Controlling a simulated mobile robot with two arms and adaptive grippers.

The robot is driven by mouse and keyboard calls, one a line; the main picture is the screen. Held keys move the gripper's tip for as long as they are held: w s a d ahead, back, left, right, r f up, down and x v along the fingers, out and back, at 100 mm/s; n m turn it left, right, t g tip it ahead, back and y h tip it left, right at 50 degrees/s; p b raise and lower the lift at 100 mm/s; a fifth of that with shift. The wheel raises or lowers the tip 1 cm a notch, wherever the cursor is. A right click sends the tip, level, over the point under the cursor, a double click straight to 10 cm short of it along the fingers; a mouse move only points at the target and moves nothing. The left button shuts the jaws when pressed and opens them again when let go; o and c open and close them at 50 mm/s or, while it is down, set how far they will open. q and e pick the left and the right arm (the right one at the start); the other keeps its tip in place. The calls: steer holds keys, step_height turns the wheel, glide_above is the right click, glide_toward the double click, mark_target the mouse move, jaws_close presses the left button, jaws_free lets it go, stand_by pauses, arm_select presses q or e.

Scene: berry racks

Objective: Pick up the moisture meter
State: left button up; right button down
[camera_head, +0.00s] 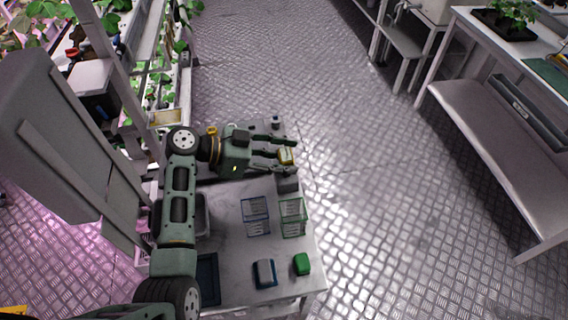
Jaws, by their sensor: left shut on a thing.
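My left gripper (279,150) reaches in from the left over the far end of the white table (232,285). My right gripper is not in view.
On the table are a blue wire basket (256,216), a green wire basket (292,216), a blue and white item (264,273), a green item (301,264) and a dark tray (207,279). A plant rack stands left.

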arm_select(q)
steer(key=shift+r+b, duration=0.35)
steer(key=shift+r, duration=0.45)
steer(key=s+d+r+b, duration=0.3)
steer(key=s+d+r, duration=0.3)
steer(key=d, duration=0.4)
steer(key=shift+r, duration=0.65)
steer(key=shift+d, duration=0.1)
